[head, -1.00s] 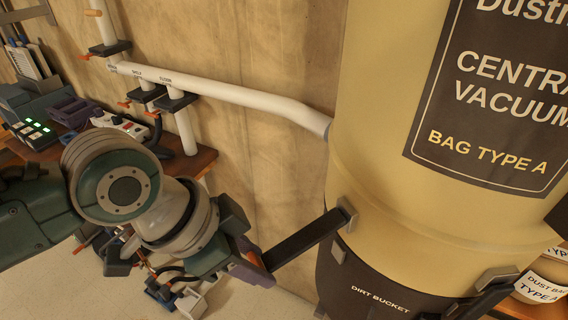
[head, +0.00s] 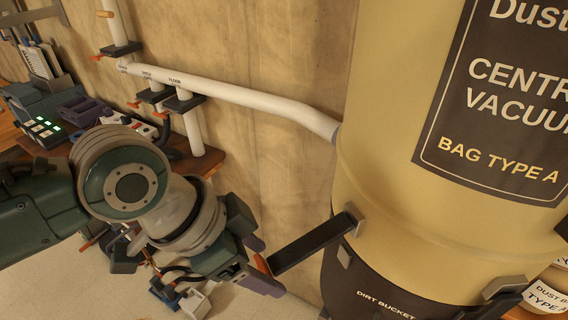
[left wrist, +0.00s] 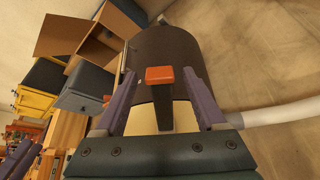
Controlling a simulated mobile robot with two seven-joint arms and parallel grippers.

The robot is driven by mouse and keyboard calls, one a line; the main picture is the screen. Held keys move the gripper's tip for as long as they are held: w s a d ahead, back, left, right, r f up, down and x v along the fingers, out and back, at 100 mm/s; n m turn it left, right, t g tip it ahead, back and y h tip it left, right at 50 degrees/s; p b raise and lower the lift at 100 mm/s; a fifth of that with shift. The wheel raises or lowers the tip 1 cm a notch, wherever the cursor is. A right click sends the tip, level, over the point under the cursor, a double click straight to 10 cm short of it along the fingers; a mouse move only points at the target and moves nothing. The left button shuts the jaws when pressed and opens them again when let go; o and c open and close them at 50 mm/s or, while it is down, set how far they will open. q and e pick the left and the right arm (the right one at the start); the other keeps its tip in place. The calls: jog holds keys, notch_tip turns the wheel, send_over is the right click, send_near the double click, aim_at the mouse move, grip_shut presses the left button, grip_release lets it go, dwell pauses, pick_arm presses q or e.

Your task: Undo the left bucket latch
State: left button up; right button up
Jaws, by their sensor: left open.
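The left bucket latch (head: 312,243) is a dark bar with an orange end tab. It sticks out from the bracket at the left side of the vacuum, pointing down-left, away from the body. My left gripper (head: 260,265) is open, with its purple fingers apart on either side of the orange tab. In the left wrist view, the orange tab of the latch (left wrist: 160,75) sits between the two fingers of the left gripper (left wrist: 159,78), with visible gaps on both sides. The dark dirt bucket (head: 365,290) is under the beige canister (head: 400,190).
Another latch (head: 495,300) is at the right of the bucket, partly cut off. A white pipe (head: 240,97) runs along the wall into the canister. A workbench (head: 205,160) stands behind my left arm. An open cardboard box (left wrist: 75,35) shows in the left wrist view.

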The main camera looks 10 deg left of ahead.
pick_arm(q)
jog(key=v, duration=0.9)
jog(key=shift+r, duration=0.3)
jog(key=shift+s+a, duration=0.1)
